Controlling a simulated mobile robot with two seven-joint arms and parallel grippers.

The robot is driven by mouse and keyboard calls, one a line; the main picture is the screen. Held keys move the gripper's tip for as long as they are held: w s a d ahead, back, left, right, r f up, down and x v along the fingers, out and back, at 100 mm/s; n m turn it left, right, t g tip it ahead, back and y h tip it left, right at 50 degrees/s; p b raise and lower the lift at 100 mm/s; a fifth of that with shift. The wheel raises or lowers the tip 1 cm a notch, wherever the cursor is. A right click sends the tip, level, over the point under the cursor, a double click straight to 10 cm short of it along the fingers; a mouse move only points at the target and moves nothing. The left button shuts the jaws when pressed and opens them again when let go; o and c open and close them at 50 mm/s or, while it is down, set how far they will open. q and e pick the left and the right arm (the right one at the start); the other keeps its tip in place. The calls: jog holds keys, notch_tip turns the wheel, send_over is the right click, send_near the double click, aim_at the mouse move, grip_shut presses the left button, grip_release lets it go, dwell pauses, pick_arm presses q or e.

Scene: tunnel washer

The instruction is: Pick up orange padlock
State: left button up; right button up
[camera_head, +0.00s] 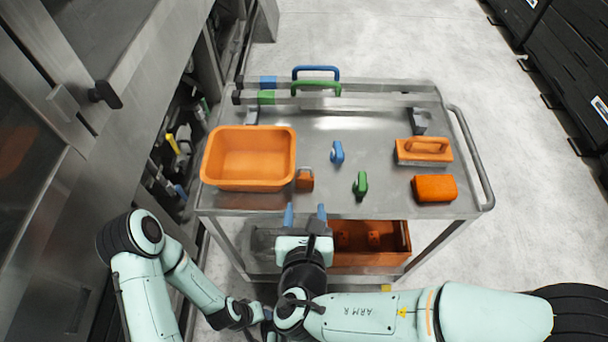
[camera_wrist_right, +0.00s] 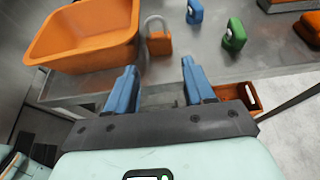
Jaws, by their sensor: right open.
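The orange padlock (camera_head: 304,183) sits near the front edge of the metal cart top, just right of the orange bin. In the right wrist view the padlock (camera_wrist_right: 159,45) shows its orange body and grey shackle. My right gripper (camera_head: 305,212) is open and empty, its blue fingers pointing at the padlock from just in front of the cart edge. In the wrist view the right gripper (camera_wrist_right: 159,67) has the padlock beyond and between its fingertips, apart from them. My left arm is low at the left; its gripper end is partly hidden and its jaws are unclear.
The orange bin (camera_head: 249,185) stands left of the padlock. A blue padlock (camera_head: 337,153) and a green padlock (camera_head: 360,184) stand to the right. An orange brush (camera_head: 424,151) and orange block (camera_head: 435,188) lie farther right. An orange crate (camera_head: 370,259) is on the lower shelf.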

aim_at(305, 184)
jog(key=x, duration=0.5)
jog(key=shift+f+b, duration=0.15)
jog(key=shift+b, duration=0.2)
jog(key=shift+f+b+x, duration=0.1)
jog(key=shift+b+x, duration=0.2)
jog(key=shift+x, duration=1)
jog(key=shift+f+b+x, duration=0.15)
jog(key=shift+b+x, duration=0.1)
jog(key=shift+x, duration=1.05)
pick_arm(q)
jog(key=shift+t+y, duration=0.3)
jog(key=shift+t, duration=0.2)
jog(key=w, duration=0.1)
jog(key=w+a+f, duration=0.1)
jog(key=w+f, duration=0.1)
jog(key=shift+w+a+f, duration=0.1)
jog(key=shift+a+f, duration=0.15)
jog(key=shift+a, duration=0.05)
pick_arm(e)
jog(key=shift+s+a, duration=0.1)
jog(key=c, duration=0.8)
